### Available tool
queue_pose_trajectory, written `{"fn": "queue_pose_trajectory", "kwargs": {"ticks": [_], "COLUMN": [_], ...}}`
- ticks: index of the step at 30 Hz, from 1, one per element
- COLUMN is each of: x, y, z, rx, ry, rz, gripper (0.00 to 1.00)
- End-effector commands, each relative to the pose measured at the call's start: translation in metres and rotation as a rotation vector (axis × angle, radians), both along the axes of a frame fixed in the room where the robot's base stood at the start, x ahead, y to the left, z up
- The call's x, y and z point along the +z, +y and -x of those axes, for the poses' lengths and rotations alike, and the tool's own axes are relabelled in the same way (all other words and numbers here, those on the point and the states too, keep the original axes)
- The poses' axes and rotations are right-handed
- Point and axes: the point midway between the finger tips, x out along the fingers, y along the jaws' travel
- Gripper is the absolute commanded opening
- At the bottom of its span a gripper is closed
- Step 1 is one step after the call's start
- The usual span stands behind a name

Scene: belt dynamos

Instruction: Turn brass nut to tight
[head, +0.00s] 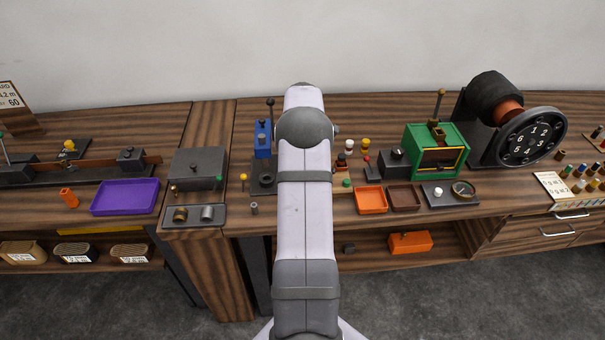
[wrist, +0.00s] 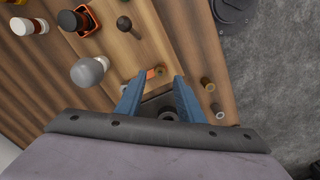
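I cannot tell for certain which part is the brass nut. In the wrist view, my gripper (wrist: 159,76) has its two blue fingers apart, with nothing visibly held between them. A dark block with a round dark part (wrist: 167,113) shows between the fingers, lower down. A small orange-red piece (wrist: 150,74) lies near the left fingertip. A small brass-toned round part (wrist: 160,70) is close to it, too small to make out. In the head view my gripper is hidden behind my arm.
In the wrist view, a pale grey knob (wrist: 90,70) and a dark ball-topped lever (wrist: 125,23) stand left of the fingers. Two short cylinders (wrist: 207,84) (wrist: 218,111) stand right, near the bench edge. In the head view, a green box (head: 412,150) and large dial wheel (head: 531,136) stand right.

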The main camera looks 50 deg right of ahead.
Motion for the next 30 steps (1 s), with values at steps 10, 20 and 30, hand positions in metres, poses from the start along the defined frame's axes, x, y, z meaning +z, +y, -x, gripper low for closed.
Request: {"fn": "queue_pose_trajectory", "kwargs": {"ticks": [10, 20, 30], "x": [-0.027, -0.029, -0.029], "y": [0.0, 0.0, 0.0], "z": [0.0, 0.0, 0.0], "rx": [-0.001, -0.001, -0.006], "ry": [0.0, -0.001, -0.001], "rz": [0.0, 0.001, 0.0], "gripper": [0.34, 0.22, 0.0]}}
